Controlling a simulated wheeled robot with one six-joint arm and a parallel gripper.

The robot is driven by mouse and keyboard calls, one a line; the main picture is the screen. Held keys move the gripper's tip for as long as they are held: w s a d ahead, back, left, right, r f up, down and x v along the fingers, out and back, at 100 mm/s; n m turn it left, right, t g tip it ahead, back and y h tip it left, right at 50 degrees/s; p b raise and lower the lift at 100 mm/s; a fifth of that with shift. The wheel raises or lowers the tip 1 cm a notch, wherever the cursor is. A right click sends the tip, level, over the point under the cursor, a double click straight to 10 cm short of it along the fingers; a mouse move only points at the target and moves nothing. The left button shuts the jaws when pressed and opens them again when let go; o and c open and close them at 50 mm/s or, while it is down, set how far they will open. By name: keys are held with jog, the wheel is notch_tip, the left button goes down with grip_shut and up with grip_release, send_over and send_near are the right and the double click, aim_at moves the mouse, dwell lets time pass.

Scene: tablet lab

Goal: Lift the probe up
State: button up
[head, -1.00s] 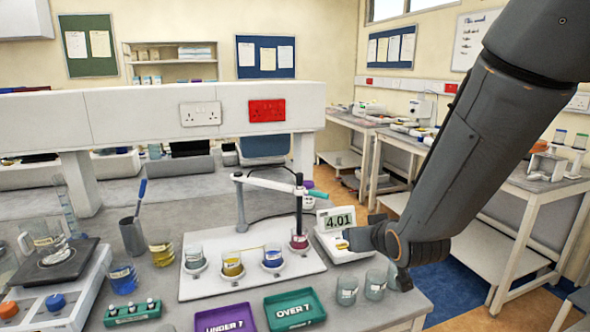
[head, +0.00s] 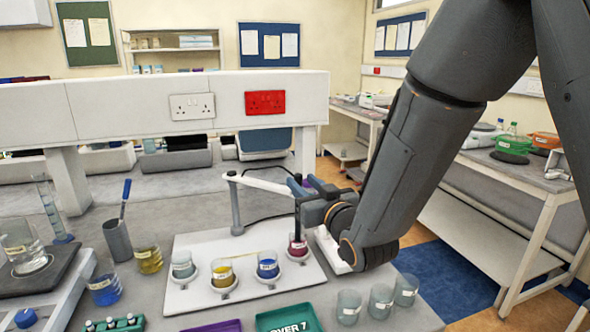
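The probe (head: 298,220) is a thin dark upright rod at the end of a white jointed arm (head: 262,183) on a grey post. Its lower end reaches into the beaker of red liquid (head: 298,245) at the right of the white board (head: 185,295). My gripper (head: 302,187) is at the probe's upper part, at the end of the white arm. Its fingers overlap the probe top, and I cannot tell whether they are closed on it. The pH meter (head: 328,250) is mostly hidden behind my wrist.
Beakers of clear (head: 182,265), yellow (head: 222,272) and blue (head: 267,265) liquid stand on the board left of the red one. Empty beakers (head: 380,302) stand at the front right. A green tray (head: 290,318) and a purple tray (head: 215,327) lie in front.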

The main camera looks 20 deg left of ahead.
jog(key=p+x, duration=0.2)
jog(key=x, duration=0.5)
jog(key=shift+w+a+p, duration=0.25)
jog(key=shift+w+p, duration=0.05)
jog(key=shift+p, duration=0.05)
grip_shut()
